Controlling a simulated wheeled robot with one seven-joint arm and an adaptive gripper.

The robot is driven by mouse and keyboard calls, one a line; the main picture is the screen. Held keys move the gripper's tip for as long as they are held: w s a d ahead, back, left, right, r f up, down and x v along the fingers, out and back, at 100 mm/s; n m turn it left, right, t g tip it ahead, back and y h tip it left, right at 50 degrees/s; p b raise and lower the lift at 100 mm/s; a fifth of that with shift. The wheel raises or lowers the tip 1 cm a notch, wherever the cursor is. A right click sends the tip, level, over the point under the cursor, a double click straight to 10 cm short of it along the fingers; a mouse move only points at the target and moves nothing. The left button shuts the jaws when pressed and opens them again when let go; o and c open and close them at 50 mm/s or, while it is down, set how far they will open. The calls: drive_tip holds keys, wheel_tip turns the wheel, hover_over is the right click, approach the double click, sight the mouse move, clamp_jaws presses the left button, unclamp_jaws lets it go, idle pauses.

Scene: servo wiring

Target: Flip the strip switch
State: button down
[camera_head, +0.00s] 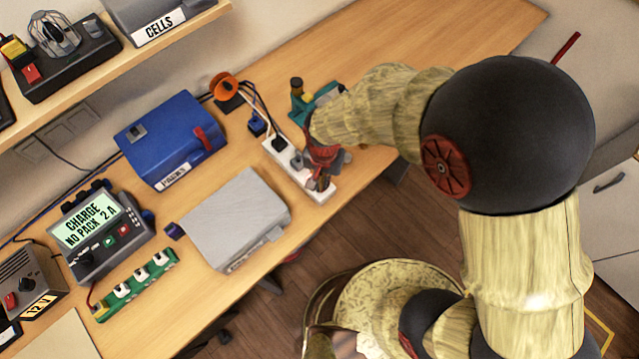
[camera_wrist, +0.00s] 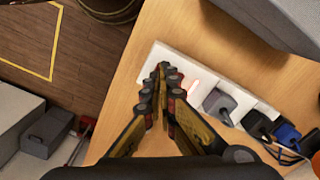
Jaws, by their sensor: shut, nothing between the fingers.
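The white power strip (camera_head: 279,151) lies on the wooden bench near its front edge, with plugs in its far part. In the wrist view the strip (camera_wrist: 205,76) runs from upper middle to lower right, its near end bare of plugs. A small reddish patch (camera_wrist: 193,86) shows on the strip beside my fingers; it may be the switch, but its position cannot be told. My gripper (camera_wrist: 162,68) is shut and empty, its fingertips over the near end of the strip. Contact cannot be told. In the head view my gripper (camera_head: 322,182) hides part of the strip.
Plugs (camera_wrist: 219,103) and cables crowd the strip's far part. A grey case (camera_head: 236,215) and a blue case (camera_head: 170,138) lie to the left. A charger (camera_head: 104,228) and a green board (camera_head: 136,284) are further left. A teal device (camera_head: 309,101) stands behind my wrist.

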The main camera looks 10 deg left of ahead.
drive_tip(key=shift+f+b, duration=0.35)
drive_tip(key=shift+f, duration=0.25)
idle(0.4)
drive_tip(key=shift+r+p, duration=2.65)
drive_tip(key=shift+r, duration=0.9)
